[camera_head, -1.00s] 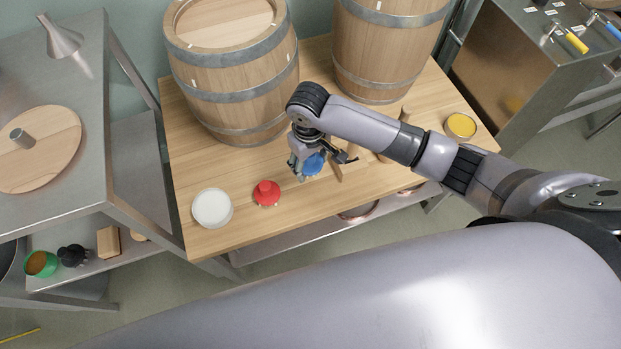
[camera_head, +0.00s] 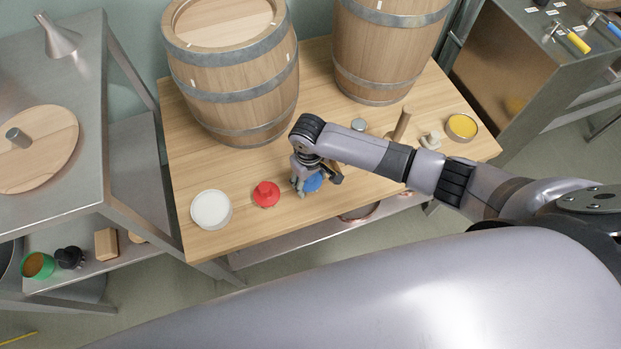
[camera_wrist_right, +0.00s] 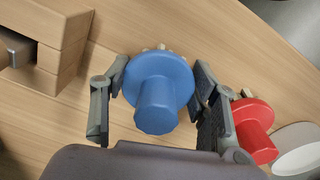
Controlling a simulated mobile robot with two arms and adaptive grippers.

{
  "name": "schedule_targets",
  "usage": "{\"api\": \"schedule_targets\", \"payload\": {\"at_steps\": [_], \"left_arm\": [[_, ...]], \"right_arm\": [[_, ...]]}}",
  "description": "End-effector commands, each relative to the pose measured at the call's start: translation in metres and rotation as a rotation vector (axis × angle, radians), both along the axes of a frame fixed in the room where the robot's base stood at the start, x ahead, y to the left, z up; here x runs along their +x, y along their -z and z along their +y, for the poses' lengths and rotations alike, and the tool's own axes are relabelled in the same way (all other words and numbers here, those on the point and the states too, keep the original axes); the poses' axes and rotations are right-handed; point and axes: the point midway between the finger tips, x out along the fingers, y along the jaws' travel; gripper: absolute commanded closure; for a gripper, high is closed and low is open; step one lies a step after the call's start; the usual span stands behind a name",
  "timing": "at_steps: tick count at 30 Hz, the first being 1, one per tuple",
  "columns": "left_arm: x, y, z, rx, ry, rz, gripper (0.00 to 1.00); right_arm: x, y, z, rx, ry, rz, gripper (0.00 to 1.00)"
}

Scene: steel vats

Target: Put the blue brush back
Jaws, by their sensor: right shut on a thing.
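The blue brush (camera_head: 314,182) has a round blue disc and a knob handle. My right gripper (camera_head: 306,187) is shut on it, over the front part of the wooden table (camera_head: 240,230). In the right wrist view the blue brush (camera_wrist_right: 157,92) is between the two fingers of my right gripper (camera_wrist_right: 155,85), handle toward the camera, with a little of its pale bristles showing beyond the disc. I cannot tell if the bristles touch the table. A wooden block with a slot (camera_wrist_right: 50,40) is beside it in the right wrist view. My left gripper is not in view.
A red brush (camera_head: 266,194) and a white round dish (camera_head: 211,209) stand left of my gripper. Two barrels (camera_head: 235,75) (camera_head: 385,50) stand at the back. A yellow-filled tin (camera_head: 462,126), a wooden peg (camera_head: 402,124) and a grey-topped item (camera_head: 359,125) are at the right.

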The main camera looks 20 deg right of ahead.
Motion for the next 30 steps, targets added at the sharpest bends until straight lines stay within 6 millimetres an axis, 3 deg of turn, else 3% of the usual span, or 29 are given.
{"api": "schedule_targets", "payload": {"at_steps": [1,2,10,22,30], "left_arm": [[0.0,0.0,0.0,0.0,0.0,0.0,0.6],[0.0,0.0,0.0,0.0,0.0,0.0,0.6],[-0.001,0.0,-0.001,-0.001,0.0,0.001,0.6],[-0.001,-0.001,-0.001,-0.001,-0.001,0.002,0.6],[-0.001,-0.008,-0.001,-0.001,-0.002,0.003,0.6]], "right_arm": [[0.0,0.002,0.0,0.001,0.0,0.0,0.68],[0.0,0.002,0.0,0.001,0.0,0.0,0.44],[0.0,0.002,0.0,0.0,0.0,0.0,0.26],[0.0,-0.004,0.0,0.0,0.0,0.0,0.25],[0.001,-0.054,0.002,0.003,-0.001,-0.002,0.25]]}}
